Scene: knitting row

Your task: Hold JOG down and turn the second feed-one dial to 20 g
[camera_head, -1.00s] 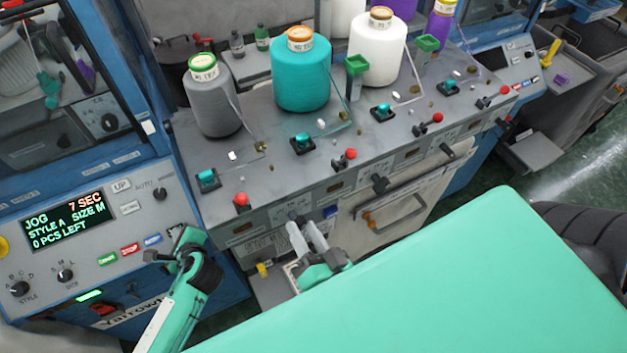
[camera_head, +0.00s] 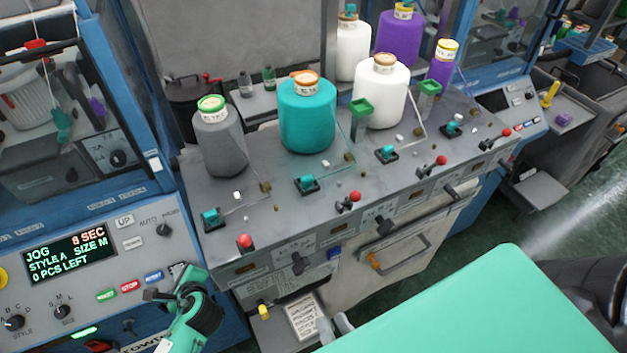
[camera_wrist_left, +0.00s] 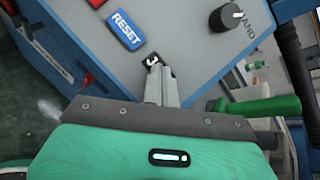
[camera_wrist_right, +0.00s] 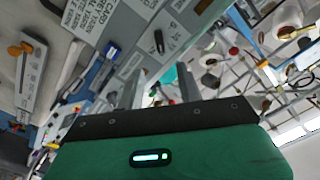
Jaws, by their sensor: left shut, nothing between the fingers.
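My left gripper (camera_head: 160,294) is shut and empty, with its tips at the blue machine's control panel (camera_wrist_left: 180,30). In the left wrist view its fingers (camera_wrist_left: 154,65) reach the panel beside the blue RESET button (camera_wrist_left: 125,30); the tips hide what is under them. The display (camera_head: 70,252) reads JOG, 8 SEC, STYLE A, SIZE M, 0 PCS LEFT. Black dials sit along the grey bench front: a first (camera_head: 300,262) and a second (camera_head: 384,226); their settings are too small to read. My right gripper (camera_head: 335,325) is open and empty below the first dial; its fingers (camera_wrist_right: 160,92) stand apart.
A teal cone (camera_head: 307,115), a grey cone (camera_head: 220,145) and white and purple cones stand on the bench. Red-knobbed levers (camera_head: 245,242) line its front edge. A door handle (camera_head: 400,250) juts out below. A large green surface (camera_head: 480,310) covers the lower right.

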